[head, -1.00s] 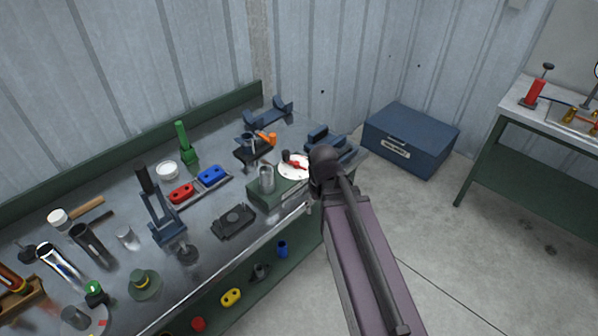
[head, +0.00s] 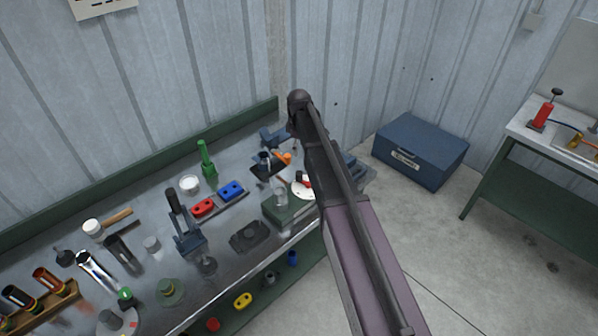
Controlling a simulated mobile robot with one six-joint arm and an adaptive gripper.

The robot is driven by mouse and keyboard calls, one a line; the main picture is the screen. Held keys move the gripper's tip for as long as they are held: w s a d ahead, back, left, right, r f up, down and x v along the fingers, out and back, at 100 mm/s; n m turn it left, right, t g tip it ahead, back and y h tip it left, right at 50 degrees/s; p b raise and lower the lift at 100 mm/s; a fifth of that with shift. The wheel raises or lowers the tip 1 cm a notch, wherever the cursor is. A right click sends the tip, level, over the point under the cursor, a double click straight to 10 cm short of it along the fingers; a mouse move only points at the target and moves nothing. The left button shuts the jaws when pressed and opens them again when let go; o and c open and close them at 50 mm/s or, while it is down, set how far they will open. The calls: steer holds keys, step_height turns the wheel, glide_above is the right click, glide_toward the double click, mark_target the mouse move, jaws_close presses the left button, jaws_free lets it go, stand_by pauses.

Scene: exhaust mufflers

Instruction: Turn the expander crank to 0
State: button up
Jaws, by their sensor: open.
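The expander looks to be the green box (head: 283,212) near the right end of the workbench, with an upright metal cylinder (head: 281,196) on it. Beside the cylinder is a white dial (head: 300,192) with a red part (head: 305,180) that seems to be the crank. My arm passes in front of the dial's right side and hides part of it. The dial's marks are too small to read, so I cannot tell the crank's setting. My gripper does not show; my raised arm fills the middle of the head view.
The workbench (head: 146,215) holds a dark clamp (head: 186,232), red (head: 204,207) and blue (head: 231,190) blocks, a green upright tool (head: 207,160) and a mallet (head: 108,222). A blue chest (head: 420,150) stands on the floor. Another table (head: 560,150) is at right. Floor between is clear.

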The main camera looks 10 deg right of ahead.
mark_target(299, 173)
steer(key=shift+f, duration=0.15)
step_height(299, 173, down, 14)
steer(key=b, duration=1.3)
steer(key=shift+r+b, duration=0.2)
steer(key=shift+b, duration=0.2)
stand_by(0.4)
jaws_close()
